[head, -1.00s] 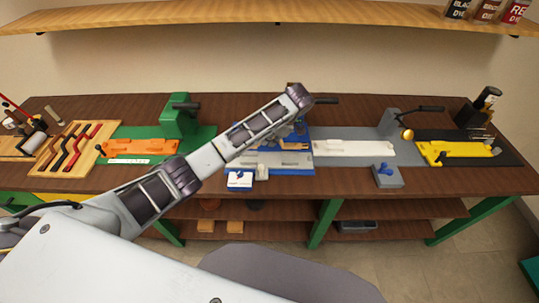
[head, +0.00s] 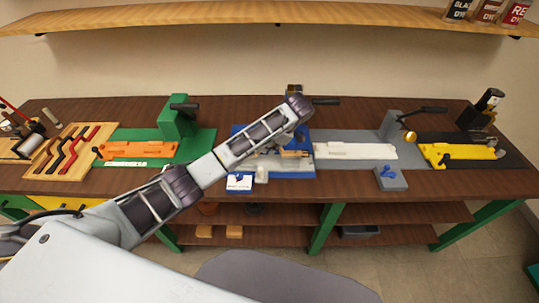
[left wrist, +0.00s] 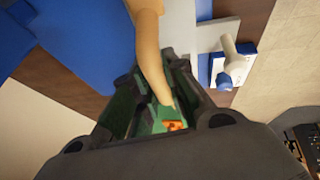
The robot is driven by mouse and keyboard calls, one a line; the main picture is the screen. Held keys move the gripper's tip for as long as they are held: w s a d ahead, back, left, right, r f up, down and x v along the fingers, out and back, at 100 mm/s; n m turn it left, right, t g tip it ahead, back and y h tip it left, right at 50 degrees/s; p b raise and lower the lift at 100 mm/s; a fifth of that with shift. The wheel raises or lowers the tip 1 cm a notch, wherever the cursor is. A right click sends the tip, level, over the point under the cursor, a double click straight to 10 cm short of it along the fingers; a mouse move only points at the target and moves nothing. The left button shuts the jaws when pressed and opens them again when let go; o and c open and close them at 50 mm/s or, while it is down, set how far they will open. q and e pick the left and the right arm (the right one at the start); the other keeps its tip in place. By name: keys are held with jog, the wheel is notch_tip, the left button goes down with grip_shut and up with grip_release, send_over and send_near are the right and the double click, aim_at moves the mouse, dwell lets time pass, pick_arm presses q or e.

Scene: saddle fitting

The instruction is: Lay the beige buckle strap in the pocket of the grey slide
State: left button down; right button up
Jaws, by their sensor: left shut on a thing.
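My left gripper (left wrist: 160,105) is shut on the beige buckle strap (left wrist: 150,45), which sticks out from between its fingers in the left wrist view. In the head view the strap (head: 294,154) shows small beneath the wrist, over the blue fixture (head: 303,174). The left gripper's fingers are mostly hidden behind my arm there. A grey part (head: 263,160), which looks like the grey slide, lies on the blue fixture, partly covered by my arm. Its pocket cannot be made out. I cannot tell whether the strap touches it. My right gripper is not in view.
A pale slide (head: 355,151) lies on a grey mat to the right, a yellow slide (head: 455,154) beyond it. An orange slide (head: 140,150) and green press (head: 178,118) stand left. A cream knob (head: 261,174) stands at the front. A shelf (head: 200,17) runs above.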

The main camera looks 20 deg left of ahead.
pick_arm(q)
send_over(265, 161)
jog(key=d, duration=0.2)
notch_tip(265, 161, down, 4)
jog(key=shift+f, duration=0.3)
jog(key=c, duration=1.4)
grip_release()
jog(key=shift+f, duration=0.1)
jog(key=shift+c, duration=0.2)
